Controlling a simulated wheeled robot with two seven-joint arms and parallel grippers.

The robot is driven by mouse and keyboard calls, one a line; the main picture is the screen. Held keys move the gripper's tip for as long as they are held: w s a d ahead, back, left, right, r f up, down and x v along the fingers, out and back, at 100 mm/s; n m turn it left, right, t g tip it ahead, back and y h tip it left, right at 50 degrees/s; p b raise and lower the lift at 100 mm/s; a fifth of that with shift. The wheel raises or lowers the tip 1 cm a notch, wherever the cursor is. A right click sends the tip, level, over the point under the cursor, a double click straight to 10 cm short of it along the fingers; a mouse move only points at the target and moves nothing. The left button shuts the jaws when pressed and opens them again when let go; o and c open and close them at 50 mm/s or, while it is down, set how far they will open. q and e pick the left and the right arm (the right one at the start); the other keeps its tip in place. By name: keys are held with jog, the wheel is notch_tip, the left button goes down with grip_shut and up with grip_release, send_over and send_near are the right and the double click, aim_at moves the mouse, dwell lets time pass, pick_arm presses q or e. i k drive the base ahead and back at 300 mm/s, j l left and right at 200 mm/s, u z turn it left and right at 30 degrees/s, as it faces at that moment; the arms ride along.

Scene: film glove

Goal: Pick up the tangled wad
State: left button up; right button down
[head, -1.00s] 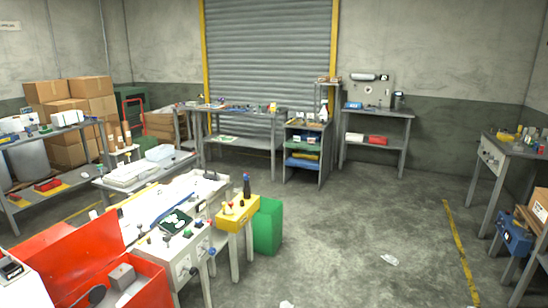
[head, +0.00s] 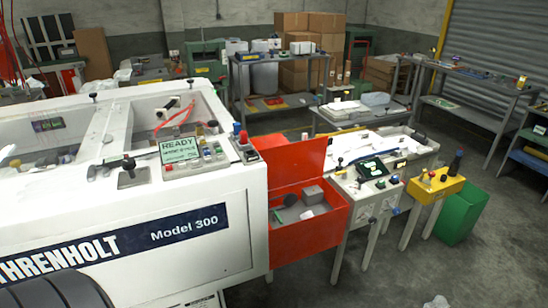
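A small whitish crumpled piece (head: 436,301) lies on the floor at the bottom edge of the head view, right of centre. It is partly cut off, and I cannot tell whether it is the tangled wad. No other thing in view is clearly a tangled wad. Neither of my grippers is in view.
A large white machine (head: 215,262) marked "Model 300" fills the left. An open red box (head: 308,232) adjoins it, then a white control bench (head: 352,207), a yellow box (head: 436,187) and a green bin (head: 461,213). Grey floor (head: 490,260) is clear at lower right.

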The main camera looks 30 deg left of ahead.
aim_at(307, 215)
jog(key=u, duration=0.95)
